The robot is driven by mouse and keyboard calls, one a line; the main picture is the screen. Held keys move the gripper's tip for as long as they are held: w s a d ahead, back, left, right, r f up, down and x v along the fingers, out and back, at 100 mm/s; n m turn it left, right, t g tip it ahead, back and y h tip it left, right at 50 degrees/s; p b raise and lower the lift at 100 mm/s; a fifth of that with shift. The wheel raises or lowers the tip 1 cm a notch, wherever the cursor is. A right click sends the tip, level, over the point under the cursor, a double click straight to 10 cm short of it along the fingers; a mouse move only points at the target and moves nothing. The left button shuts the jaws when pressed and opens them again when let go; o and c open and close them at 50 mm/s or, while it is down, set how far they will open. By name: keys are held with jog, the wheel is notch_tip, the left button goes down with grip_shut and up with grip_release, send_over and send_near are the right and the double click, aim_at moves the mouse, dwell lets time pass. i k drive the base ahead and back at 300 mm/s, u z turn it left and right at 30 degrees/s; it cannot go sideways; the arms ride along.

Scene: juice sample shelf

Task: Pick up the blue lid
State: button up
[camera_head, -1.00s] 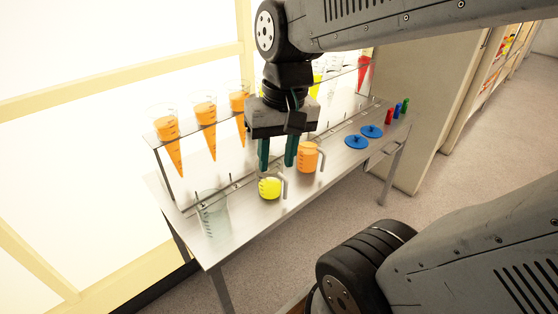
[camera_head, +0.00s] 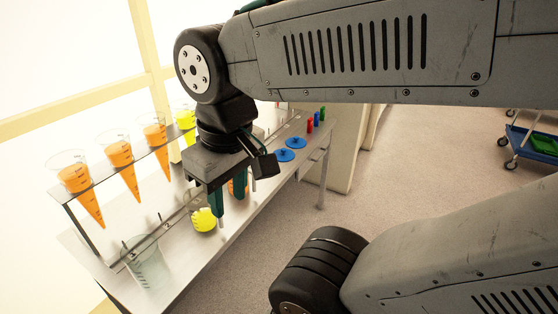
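Two flat blue lids with small knobs lie on the metal table, right of my gripper. The nearer blue lid (camera_head: 284,156) and the farther blue lid (camera_head: 293,142) lie close together near the table's right part. My gripper (camera_head: 229,203) points down with its two teal fingers apart. No lid is between them. The fingers partly cover an orange beaker (camera_head: 233,189) behind them; I cannot tell whether they touch it. A yellow beaker (camera_head: 203,220) stands just left of the fingers.
Orange cones (camera_head: 127,177) hang in a raised rack at the back left. A clear beaker (camera_head: 148,265) stands at the table's front left. Red (camera_head: 309,126), blue (camera_head: 316,118) and green (camera_head: 323,112) vials stand beyond the lids. A blue cart (camera_head: 525,145) stands far right.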

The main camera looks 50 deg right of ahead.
aim_at(282, 155)
jog(key=z, duration=0.05)
jog(key=k, duration=0.1)
jog(key=z, duration=2.4)
jog(key=i, duration=0.8)
jog(key=u, duration=0.4)
